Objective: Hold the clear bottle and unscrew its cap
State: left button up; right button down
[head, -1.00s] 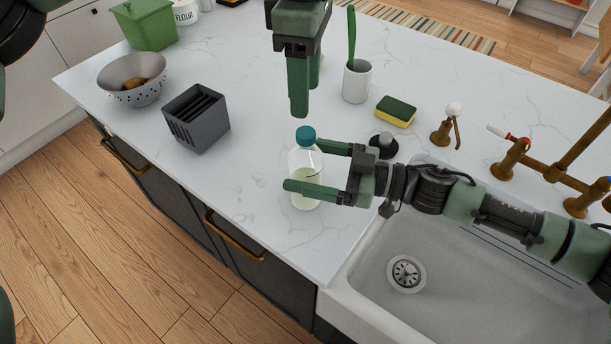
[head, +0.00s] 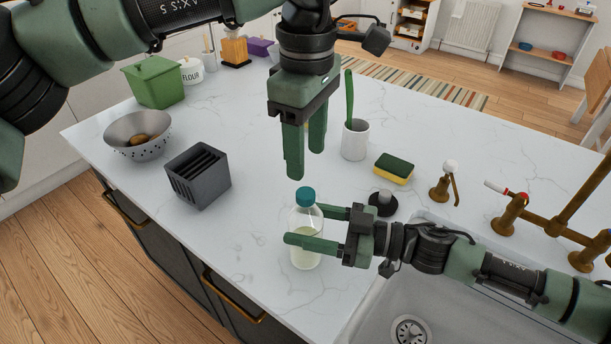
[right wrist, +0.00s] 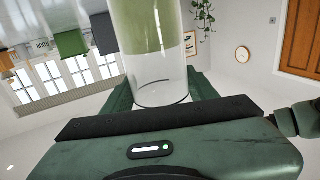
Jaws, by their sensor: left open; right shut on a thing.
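The clear bottle (head: 304,256) stands upright on the white counter near its front edge, with pale liquid inside. Its teal cap (head: 305,196) is on top. My right gripper (head: 312,228) comes from the right and is shut on the bottle's body, one finger on each side. The bottle also shows close up between the fingers in the right wrist view (right wrist: 158,75). My left gripper (head: 305,162) points down, open and empty, just above the cap and apart from it.
A dark slotted holder (head: 198,176) and a metal colander (head: 137,136) stand to the left. A white cup (head: 355,140), a sponge (head: 394,167) and a dark round item (head: 383,203) stand to the right. The sink (head: 450,310) and brass taps (head: 510,213) lie at right.

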aim_at(306, 192)
pick_arm(q)
jog(key=m, duration=0.4)
jog(key=shift+d+m, duration=0.1)
jog(key=shift+m, duration=0.2)
jog(key=m, duration=0.4)
jog(key=shift+m, duration=0.3)
jog(key=m, duration=1)
jog(key=shift+m, duration=0.3)
jog(key=shift+f, duration=4)
grip_shut()
jog(key=shift+w, duration=0.1)
